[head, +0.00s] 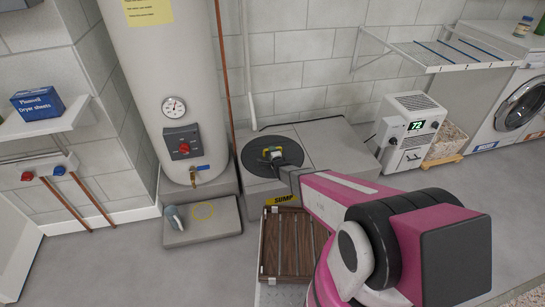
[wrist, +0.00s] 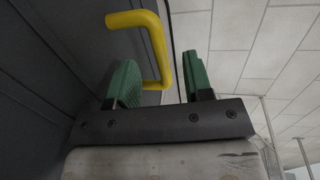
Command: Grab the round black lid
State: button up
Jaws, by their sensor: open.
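The round black lid (head: 253,151) lies flat on the grey sump block against the back wall. It has a yellow handle, which arches up from its dark surface (wrist: 45,75) in the wrist view. My gripper (head: 274,157) is over the lid, at the handle. In the wrist view its two green fingers (wrist: 160,82) stand apart, with part of the yellow handle (wrist: 155,45) showing between them. I cannot tell whether either finger touches the handle. My gripper and arm hide part of the lid's right side in the head view.
A water heater (head: 168,85) stands left of the lid, with a low concrete block (head: 200,232) before it. A wooden slatted crate (head: 290,250) is in front of the sump. A white dehumidifier (head: 408,130) stands right. Grey floor (head: 110,265) is clear at left.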

jog(key=x, duration=0.5)
jog(key=shift+s, duration=0.1)
grip_shut()
dwell(1.2)
